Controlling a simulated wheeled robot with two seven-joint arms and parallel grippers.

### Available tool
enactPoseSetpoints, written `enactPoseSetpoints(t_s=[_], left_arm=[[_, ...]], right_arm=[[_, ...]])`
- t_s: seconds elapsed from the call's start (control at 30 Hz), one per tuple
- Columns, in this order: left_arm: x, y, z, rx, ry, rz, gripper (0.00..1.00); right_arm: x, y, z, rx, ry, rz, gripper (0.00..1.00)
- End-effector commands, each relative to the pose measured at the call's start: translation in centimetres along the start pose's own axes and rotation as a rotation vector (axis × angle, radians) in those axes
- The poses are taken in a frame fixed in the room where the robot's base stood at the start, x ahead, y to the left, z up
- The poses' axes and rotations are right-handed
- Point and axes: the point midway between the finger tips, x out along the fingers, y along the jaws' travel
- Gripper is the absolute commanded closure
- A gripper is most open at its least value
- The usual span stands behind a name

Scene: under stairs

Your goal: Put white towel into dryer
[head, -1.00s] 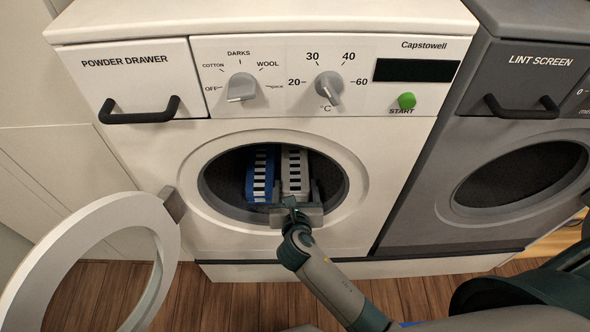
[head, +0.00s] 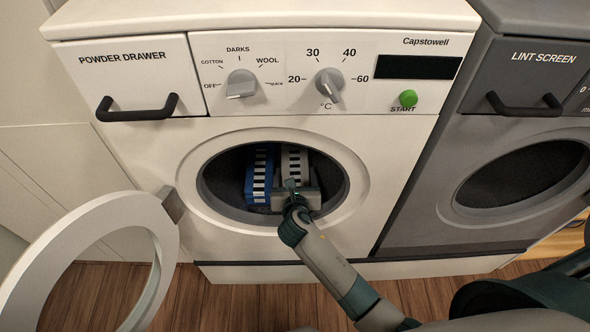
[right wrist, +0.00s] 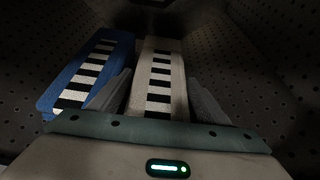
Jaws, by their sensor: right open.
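The white towel (head: 294,165), folded with a black-and-white dashed stripe, lies inside the white washer's drum. My right gripper (head: 300,190) reaches through the round opening at the towel's near end. In the right wrist view, the open fingers (right wrist: 160,98) stand on either side of the white towel (right wrist: 158,60); contact cannot be told. The left finger is between it and the blue towel. The grey dryer (head: 420,205), labelled lint screen, stands at the right with a dark round front; whether its door is open is unclear. My left gripper is not in view.
A blue towel (head: 258,175) with a similar stripe lies left of the white one, also in the right wrist view (right wrist: 88,75). The white washer (head: 210,235) has its round door (head: 75,240) swung open to the left. Its rim surrounds my arm.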

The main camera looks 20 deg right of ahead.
Motion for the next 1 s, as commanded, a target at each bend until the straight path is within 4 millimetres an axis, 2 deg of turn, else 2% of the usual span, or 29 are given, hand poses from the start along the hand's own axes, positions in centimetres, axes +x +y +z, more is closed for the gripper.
enactPoseSetpoints(t_s=[0.1,0.3,0.83,0.87,0.97,1.0], left_arm=[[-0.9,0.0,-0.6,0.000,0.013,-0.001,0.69],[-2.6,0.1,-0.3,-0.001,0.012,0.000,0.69],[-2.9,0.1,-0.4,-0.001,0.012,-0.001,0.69],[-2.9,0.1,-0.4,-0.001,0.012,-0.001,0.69],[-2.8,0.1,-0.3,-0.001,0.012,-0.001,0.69],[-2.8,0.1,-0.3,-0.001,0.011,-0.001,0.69]], right_arm=[[1.8,0.0,-0.1,0.000,0.000,0.000,0.30],[3.9,0.0,0.0,0.000,-0.001,0.000,0.30],[4.2,0.0,0.0,0.000,0.000,0.001,0.30],[4.2,0.0,0.0,0.000,0.000,0.001,0.34],[4.2,0.0,0.0,0.000,0.000,0.001,0.58],[4.2,0.0,0.0,0.000,0.000,0.001,0.63]])
